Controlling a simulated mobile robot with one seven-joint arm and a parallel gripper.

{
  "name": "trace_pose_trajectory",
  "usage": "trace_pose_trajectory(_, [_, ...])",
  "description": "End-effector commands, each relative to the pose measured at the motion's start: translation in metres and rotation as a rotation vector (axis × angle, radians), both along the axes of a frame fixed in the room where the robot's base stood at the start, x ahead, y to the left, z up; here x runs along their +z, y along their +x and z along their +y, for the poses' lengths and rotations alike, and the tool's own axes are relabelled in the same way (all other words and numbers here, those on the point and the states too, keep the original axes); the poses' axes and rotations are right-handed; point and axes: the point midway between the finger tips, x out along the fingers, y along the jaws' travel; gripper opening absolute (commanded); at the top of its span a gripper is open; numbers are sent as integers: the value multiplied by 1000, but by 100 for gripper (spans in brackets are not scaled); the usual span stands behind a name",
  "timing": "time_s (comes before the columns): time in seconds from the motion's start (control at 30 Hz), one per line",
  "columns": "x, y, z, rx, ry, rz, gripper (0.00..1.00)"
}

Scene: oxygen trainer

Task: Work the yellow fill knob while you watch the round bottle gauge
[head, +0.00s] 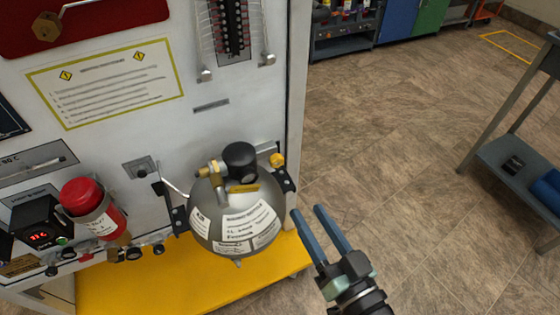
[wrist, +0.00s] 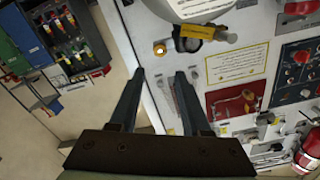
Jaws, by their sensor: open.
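The yellow fill knob (head: 277,160) sits at the right of the bottle's top, near the panel edge. It shows in the wrist view (wrist: 160,48) just beyond the fingertips. The round bottle gauge (head: 240,157) is a black round body on top of the grey bottle (head: 205,215); its dial face and needle cannot be read. In the wrist view the gauge (wrist: 190,44) is partly hidden behind a yellow tag. My gripper (head: 306,210) is open and empty, right of the bottle and apart from the knob. Its two fingers (wrist: 160,73) point toward the knob in the wrist view.
The bottle hangs in a black bracket above a yellow shelf (head: 150,285). A red-capped cylinder (head: 88,200) stands left on the white panel (head: 120,115). A grey side table (head: 515,175) is at the far right. The floor (head: 390,130) between is clear.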

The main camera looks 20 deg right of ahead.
Motion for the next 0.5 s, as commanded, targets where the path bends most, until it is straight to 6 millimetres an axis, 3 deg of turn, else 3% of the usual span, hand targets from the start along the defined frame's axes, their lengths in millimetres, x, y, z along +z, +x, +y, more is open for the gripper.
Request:
trace_pose_trajectory(0.17, [1, 20, 1, 3, -6, -4, 48])
trace_pose_trajectory(0.5, [2, 90, 3, 2, -5, -3, 48])
